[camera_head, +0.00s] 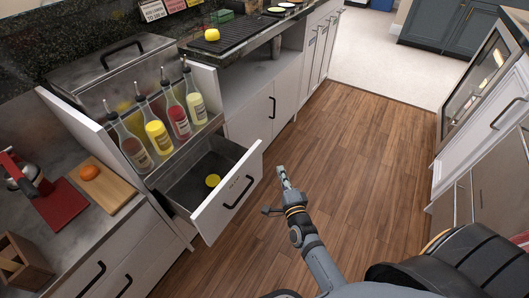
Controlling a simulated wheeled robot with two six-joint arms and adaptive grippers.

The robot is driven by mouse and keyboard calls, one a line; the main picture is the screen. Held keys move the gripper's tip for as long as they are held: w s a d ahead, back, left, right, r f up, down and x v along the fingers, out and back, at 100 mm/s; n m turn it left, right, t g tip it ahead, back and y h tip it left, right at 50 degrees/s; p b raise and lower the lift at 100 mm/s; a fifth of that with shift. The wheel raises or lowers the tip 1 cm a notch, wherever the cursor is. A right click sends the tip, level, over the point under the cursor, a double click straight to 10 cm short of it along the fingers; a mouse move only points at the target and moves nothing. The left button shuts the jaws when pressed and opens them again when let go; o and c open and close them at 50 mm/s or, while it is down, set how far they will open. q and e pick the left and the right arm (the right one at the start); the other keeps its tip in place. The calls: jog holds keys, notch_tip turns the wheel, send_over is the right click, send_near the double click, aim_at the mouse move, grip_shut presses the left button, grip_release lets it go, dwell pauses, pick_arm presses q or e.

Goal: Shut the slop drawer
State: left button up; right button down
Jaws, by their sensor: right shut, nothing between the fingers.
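The slop drawer (236,196) is pulled open below the bottle rack, with a white front and a black handle (240,192). Its dark metal inside holds a yellow round item (212,181). My right gripper (283,173) is shut and empty, just right of the drawer front and above the wooden floor. A small gap shows between it and the drawer front in the picture; how far apart they are in depth I cannot tell. My left gripper is not in view.
Several bottles (157,136) stand in the rack above the drawer. White cabinets (267,108) stand behind. The wooden floor (345,150) is clear.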

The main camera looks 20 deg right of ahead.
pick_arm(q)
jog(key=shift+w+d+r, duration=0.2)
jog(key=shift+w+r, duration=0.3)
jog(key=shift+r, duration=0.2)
pick_arm(e)
jog(key=w+a, duration=0.1)
jog(key=w, duration=1.1)
jog(key=shift+a, duration=0.2)
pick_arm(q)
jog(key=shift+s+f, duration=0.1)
